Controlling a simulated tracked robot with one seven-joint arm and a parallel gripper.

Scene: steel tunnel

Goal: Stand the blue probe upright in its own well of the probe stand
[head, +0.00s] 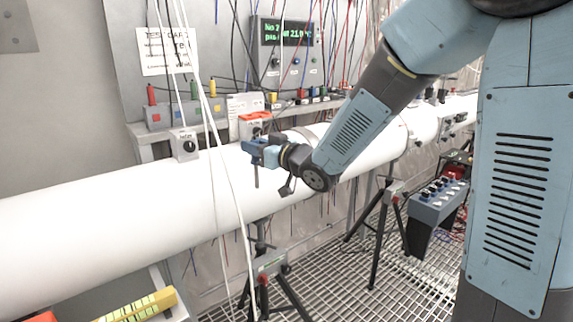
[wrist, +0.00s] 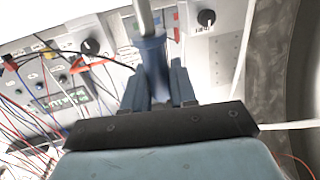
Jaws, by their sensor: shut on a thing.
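My gripper (head: 262,150) is shut on the blue probe, in front of the white pipe. In the wrist view, the probe's blue handle (wrist: 153,62) sits between my two fingers, and its grey shaft points away from the camera. In the head view, the thin dark shaft (head: 256,178) hangs about straight down below my fingers; most of the handle is hidden. What looks like the probe stand (head: 170,117) is a grey block on the shelf, left of and behind my gripper. Red, green and yellow handles stand up from it, with coloured patches on its front. Its wells cannot be made out.
The thick white pipe (head: 90,222) runs across the scene in front of the shelf. White cables (head: 213,120) hang between my gripper and the stand. An orange-topped item (head: 255,122) is close behind my gripper.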

